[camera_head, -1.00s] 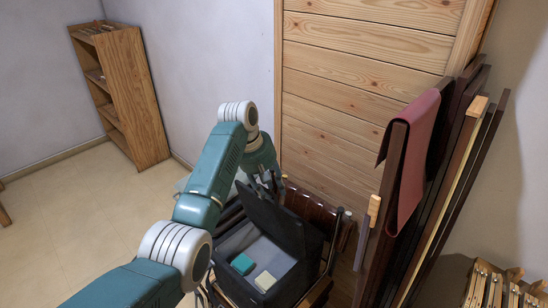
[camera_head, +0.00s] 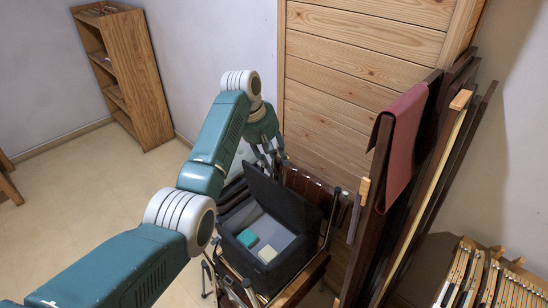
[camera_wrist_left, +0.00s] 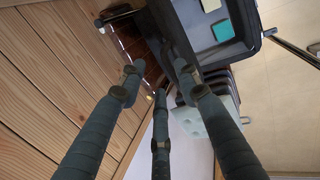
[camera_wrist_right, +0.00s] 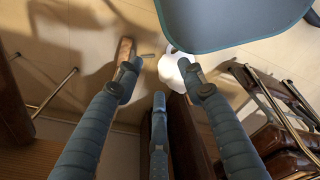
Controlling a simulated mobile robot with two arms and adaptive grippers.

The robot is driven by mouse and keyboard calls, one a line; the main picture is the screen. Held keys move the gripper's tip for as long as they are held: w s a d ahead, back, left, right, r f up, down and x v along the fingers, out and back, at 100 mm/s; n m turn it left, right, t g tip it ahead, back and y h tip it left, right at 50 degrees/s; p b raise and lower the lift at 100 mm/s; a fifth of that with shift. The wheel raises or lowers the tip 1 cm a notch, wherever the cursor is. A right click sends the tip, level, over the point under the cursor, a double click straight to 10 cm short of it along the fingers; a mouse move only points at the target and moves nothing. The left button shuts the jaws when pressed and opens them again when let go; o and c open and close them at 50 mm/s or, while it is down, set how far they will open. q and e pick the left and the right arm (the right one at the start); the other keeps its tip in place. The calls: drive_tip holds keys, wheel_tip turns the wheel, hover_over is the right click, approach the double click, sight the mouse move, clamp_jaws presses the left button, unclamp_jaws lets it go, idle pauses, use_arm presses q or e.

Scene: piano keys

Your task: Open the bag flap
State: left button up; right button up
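The dark bag (camera_head: 290,262) sits low in the middle of the head view. Its flap (camera_head: 275,195) stands raised and tilted at the back, so the light interior shows. A teal block (camera_head: 247,238) and a cream block (camera_head: 267,253) lie inside. In the left wrist view the flap (camera_wrist_left: 165,25) is a dark panel beside the teal block (camera_wrist_left: 222,30). My left gripper (camera_head: 270,157) is just behind and above the flap's upper edge, with its fingers (camera_wrist_left: 155,85) spread and nothing between them. My right gripper (camera_wrist_right: 160,85) is open and empty in its wrist view, away from the bag.
A wooden panel wall (camera_head: 360,70) stands close behind. Dark upright boards with a red cloth (camera_head: 402,140) stand at the right. Wooden key parts (camera_head: 490,280) lie lower right.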

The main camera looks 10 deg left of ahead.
use_arm(q)
wheel_tip(320, 180, up, 8)
drive_tip(key=p, duration=0.3)
drive_tip(key=shift+w+f+p, duration=0.15)
drive_tip(key=shift+w+p, duration=0.05)
drive_tip(key=shift+p, duration=0.15)
use_arm(e)
drive_tip(key=r, duration=0.2)
drive_tip(key=s+r, duration=0.1)
drive_tip(key=r, duration=0.1)
drive_tip(key=shift+s+d, duration=0.1)
